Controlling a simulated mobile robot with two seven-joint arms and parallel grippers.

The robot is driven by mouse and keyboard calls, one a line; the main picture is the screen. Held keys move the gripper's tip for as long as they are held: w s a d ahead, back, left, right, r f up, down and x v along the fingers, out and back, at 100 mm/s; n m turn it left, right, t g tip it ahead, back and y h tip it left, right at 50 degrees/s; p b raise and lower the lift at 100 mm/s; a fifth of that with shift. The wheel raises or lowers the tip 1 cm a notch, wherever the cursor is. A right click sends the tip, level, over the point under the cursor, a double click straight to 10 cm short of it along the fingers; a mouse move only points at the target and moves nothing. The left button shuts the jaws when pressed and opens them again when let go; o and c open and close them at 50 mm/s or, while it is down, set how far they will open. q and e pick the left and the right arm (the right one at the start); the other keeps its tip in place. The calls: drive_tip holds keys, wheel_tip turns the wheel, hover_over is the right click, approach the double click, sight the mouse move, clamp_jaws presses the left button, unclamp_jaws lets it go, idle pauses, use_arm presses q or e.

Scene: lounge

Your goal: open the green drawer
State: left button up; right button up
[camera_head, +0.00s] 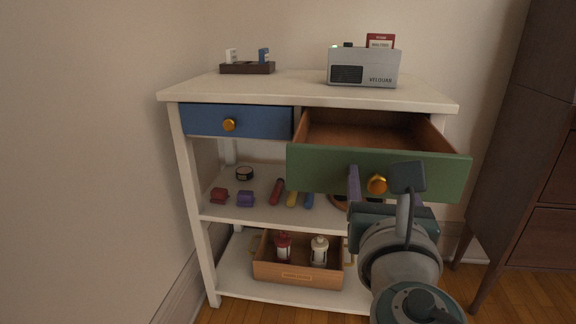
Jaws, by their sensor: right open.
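The green drawer (322,167) is pulled well out of the white cabinet (207,93) at the upper right. Its wooden inside (365,134) shows and looks empty where visible. Its round gold knob (377,184) sits on the green front. My right gripper (381,180) is in front of the drawer with one finger on each side of the knob. The fingers are apart, and I cannot tell whether they touch the knob. The left gripper is not in view.
A shut blue drawer (264,121) is left of the green one. A grey radio (363,68) and a dark tray (247,69) stand on top. Several small items lie on the middle shelf. An orange-brown box (298,275) is below. A dark wooden cabinet (535,150) stands at right.

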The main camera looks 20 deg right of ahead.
drive_tip(key=p+v, duration=0.1)
drive_tip(key=v, duration=0.9)
drive_tip(key=shift+p, duration=0.3)
drive_tip(key=s+d+r+m+g+y+p, duration=0.1)
drive_tip(key=s+d+r+m+g+p, duration=0.15)
drive_tip(key=r+m+p, duration=0.6)
drive_tip(key=s+d+r+m+g+y+p, duration=0.15)
drive_tip(key=s+r+m+g+p, duration=0.35)
drive_tip(key=p, duration=0.6)
drive_tip(key=s+d+r+m+g+y+p, duration=0.1)
drive_tip(key=s+d+r+m+g+p, duration=0.15)
drive_tip(key=r+m+p, duration=0.6)
drive_tip(key=s+a+r+m+g+y+p, duration=0.1)
drive_tip(key=s+a+r+m+y+p, duration=0.2)
drive_tip(key=r+p, duration=0.45)
drive_tip(key=s+a+r+m+g+y+p, duration=0.1)
drive_tip(key=s+a+r+m+y+p, duration=0.15)
drive_tip(key=a+r+p, duration=0.45)
wheel_tip(320, 180, up, 35)
drive_tip(key=d+p, duration=0.1)
drive_tip(key=p, duration=3.5)
drive_tip(key=shift+w+y, duration=0.35)
drive_tip(key=shift+y, duration=0.05)
